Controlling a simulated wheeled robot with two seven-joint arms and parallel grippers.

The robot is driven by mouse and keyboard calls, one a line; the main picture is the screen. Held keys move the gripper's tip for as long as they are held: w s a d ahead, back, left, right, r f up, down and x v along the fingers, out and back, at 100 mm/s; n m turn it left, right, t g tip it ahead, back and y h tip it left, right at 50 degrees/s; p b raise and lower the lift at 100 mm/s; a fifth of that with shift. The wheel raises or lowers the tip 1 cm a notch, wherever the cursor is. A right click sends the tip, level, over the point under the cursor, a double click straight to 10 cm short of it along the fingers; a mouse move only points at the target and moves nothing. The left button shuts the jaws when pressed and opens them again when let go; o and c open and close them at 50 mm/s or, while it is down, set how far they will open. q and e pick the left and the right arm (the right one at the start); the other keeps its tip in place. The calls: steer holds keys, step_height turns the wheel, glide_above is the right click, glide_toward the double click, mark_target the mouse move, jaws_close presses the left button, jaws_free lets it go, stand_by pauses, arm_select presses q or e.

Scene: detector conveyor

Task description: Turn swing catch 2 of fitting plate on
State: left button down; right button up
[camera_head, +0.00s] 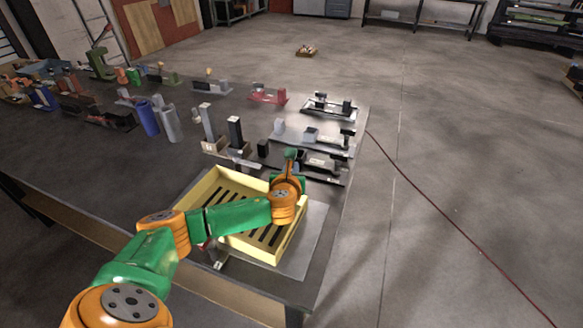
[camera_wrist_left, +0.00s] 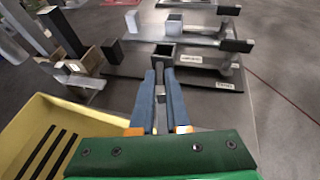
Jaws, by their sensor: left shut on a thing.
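My left arm comes in from the left in the head view, and its left gripper (camera_head: 291,156) reaches over the nearest of several dark plates with fittings. I take this as the fitting plate (camera_head: 327,176); its labels are too small to read. In the left wrist view the gripper's two blue fingers (camera_wrist_left: 159,76) point at a dark hollow block (camera_wrist_left: 164,50) on the plate (camera_wrist_left: 206,80). The fingers are shut on a small grey piece between them, which looks like a swing catch (camera_wrist_left: 160,92). Its lower part is hidden. My right gripper is in neither view.
A yellow slotted tray (camera_head: 213,182) stands under my forearm, at left in the wrist view (camera_wrist_left: 22,112). More plates with blocks (camera_head: 328,107) lie behind, and upright blocks (camera_head: 235,130) stand left. The table edge is close on the right, with open floor beyond.

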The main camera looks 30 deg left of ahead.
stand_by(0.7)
arm_select(q)
steer(key=shift+s+a+r+m+t+h+p, duration=0.1)
steer(key=shift+a+r+m+t+h+p, duration=0.2)
steer(key=shift+m+h+p, duration=0.4)
steer(key=shift+f+m+t+h+p, duration=0.2)
steer(key=shift+m+t+h+p, duration=0.2)
steer(key=shift+m+h, duration=0.5)
steer(key=shift+d, duration=0.1)
steer(key=c, duration=0.9)
jaws_free()
steer(key=shift+f, duration=0.15)
steer(key=v, duration=0.7)
